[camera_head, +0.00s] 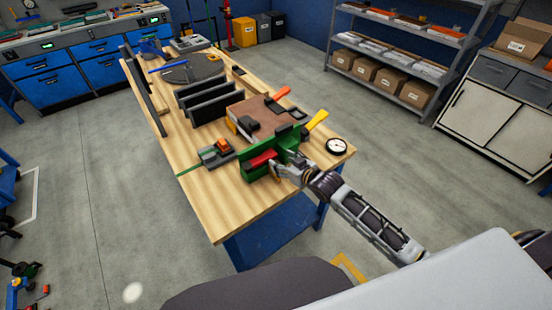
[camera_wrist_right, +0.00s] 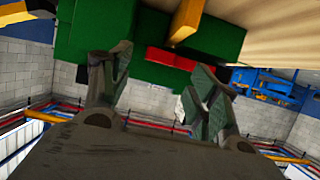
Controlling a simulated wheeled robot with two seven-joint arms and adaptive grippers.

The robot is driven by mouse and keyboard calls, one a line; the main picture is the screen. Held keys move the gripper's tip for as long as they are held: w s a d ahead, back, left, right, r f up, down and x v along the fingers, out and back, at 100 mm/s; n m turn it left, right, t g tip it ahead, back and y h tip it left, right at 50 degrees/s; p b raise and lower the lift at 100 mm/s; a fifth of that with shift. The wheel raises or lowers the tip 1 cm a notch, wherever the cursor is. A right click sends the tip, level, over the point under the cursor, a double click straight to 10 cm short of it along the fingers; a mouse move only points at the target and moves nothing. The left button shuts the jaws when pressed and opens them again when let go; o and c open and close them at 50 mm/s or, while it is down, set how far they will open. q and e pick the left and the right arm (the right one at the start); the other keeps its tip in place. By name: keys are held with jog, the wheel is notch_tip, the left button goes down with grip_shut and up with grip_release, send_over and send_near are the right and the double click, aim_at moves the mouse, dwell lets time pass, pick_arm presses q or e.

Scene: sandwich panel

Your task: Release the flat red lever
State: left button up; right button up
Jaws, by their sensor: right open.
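The flat red lever (camera_head: 262,159) lies on the near side of the green fixture (camera_head: 289,143) at the front of the wooden workbench. My right gripper (camera_head: 283,172) is just in front of it. In the right wrist view the red lever (camera_wrist_right: 170,58) shows against the green fixture (camera_wrist_right: 120,30), beyond and between the spread fingers of my right gripper (camera_wrist_right: 160,82). The fingers look apart from the lever and hold nothing. My left gripper is not in view.
A raised yellow lever (camera_head: 317,121), an orange lever (camera_head: 280,92) and a brown block (camera_head: 262,112) are close by. A round dial gauge (camera_head: 337,146) sits at the bench's right edge. Dark upright panels (camera_head: 205,98) stand behind. The left front bench top (camera_head: 225,205) is clear.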

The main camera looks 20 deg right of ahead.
aim_at(274, 157)
jog(key=shift+x, duration=2.45)
jog(key=shift+c, duration=0.4)
grip_shut()
